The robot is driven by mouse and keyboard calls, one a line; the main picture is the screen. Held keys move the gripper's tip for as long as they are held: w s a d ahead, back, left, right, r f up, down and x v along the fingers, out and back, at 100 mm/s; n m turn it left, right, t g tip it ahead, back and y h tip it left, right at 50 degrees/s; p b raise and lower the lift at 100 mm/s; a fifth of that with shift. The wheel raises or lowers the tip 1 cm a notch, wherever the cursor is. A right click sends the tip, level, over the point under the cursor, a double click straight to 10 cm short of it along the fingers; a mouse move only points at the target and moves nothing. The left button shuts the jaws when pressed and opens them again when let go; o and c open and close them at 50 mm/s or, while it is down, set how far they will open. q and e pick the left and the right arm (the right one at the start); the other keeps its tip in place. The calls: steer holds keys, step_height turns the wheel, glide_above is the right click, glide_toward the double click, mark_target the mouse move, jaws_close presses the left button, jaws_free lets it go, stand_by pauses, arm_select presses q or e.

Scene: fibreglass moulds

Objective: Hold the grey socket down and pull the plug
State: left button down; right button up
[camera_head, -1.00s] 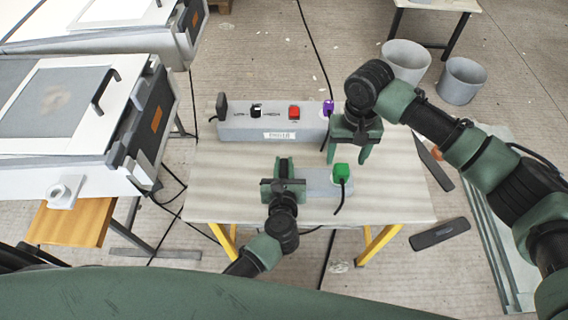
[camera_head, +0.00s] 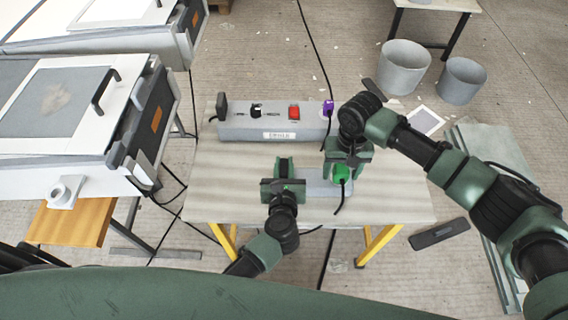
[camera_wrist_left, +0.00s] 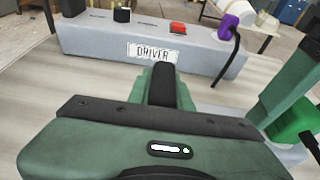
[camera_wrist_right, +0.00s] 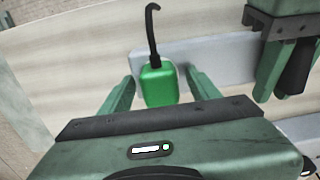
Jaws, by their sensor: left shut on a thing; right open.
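The grey socket (camera_head: 316,188) is a small block at the front of the table, also seen in the right wrist view (camera_wrist_right: 215,50). The green plug (camera_wrist_right: 159,85), with a black cord, sits at its right end. My left gripper (camera_head: 284,165) is shut on a black upright grip (camera_wrist_left: 163,85) at the socket's left end. My right gripper (camera_wrist_right: 161,86) is open, with one finger on each side of the green plug and gaps visible in the right wrist view. In the head view, it partly hides the plug (camera_head: 342,174).
A long grey box labelled DRIVER (camera_head: 270,125) stands behind on the table (camera_head: 225,180), with a red switch (camera_head: 294,112) and a purple plug (camera_head: 328,107). Grey buckets (camera_head: 403,68) stand on the floor. The table's front left is clear.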

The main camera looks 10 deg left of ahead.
mark_target(343, 168)
stand_by(0.9)
jaws_close()
steer(key=shift+r, duration=0.1)
steer(key=shift+r, duration=2.9)
steer(key=shift+r, duration=0.1)
steer(key=shift+r, duration=2.4)
